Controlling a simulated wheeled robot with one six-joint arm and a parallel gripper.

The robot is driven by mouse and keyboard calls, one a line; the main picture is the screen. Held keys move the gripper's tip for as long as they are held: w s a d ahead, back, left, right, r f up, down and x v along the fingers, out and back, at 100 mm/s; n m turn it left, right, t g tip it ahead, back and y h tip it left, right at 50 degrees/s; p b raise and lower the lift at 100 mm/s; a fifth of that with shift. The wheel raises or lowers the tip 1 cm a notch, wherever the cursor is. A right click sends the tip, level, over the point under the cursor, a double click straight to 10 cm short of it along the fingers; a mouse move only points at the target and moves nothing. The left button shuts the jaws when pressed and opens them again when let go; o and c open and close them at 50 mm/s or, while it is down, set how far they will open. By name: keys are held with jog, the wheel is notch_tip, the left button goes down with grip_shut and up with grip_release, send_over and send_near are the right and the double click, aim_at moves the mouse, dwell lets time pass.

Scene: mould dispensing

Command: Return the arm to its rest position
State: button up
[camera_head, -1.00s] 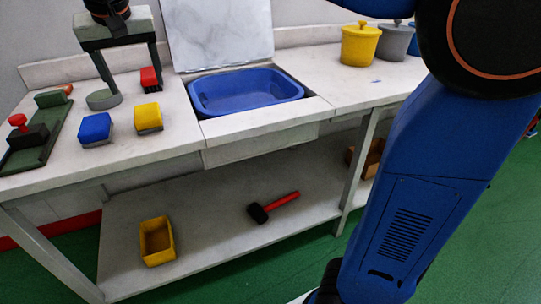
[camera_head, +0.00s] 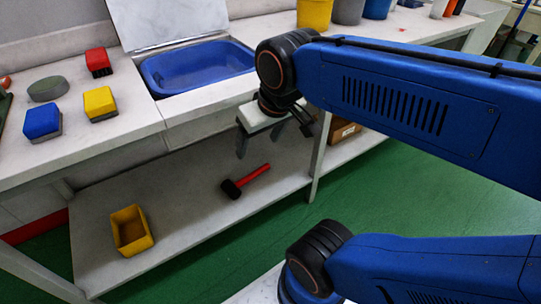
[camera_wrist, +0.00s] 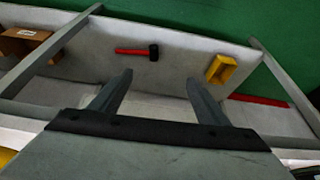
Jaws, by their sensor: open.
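My gripper (camera_head: 273,140) hangs at the front edge of the bench, right of the blue basin, in the head view. Its grey fingers point down and stand apart with nothing between them. In the wrist view my gripper (camera_wrist: 155,95) also shows its two fingers wide apart and empty. My blue arm crosses the right half of the head view and hides part of the bench and floor behind it.
The bench holds a blue basin (camera_head: 195,68), blue (camera_head: 42,123), yellow (camera_head: 100,104) and red (camera_head: 98,62) blocks, and a yellow bucket (camera_head: 314,12). The lower shelf holds a hammer (camera_head: 246,180) and yellow bin (camera_head: 131,231). Green floor (camera_head: 385,190) is open at right.

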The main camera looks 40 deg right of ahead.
jog(key=s+f, duration=0.1)
jog(key=s+d+f, duration=0.1)
jog(key=s+f, duration=0.1)
jog(key=shift+f, duration=0.25)
dwell(1.1)
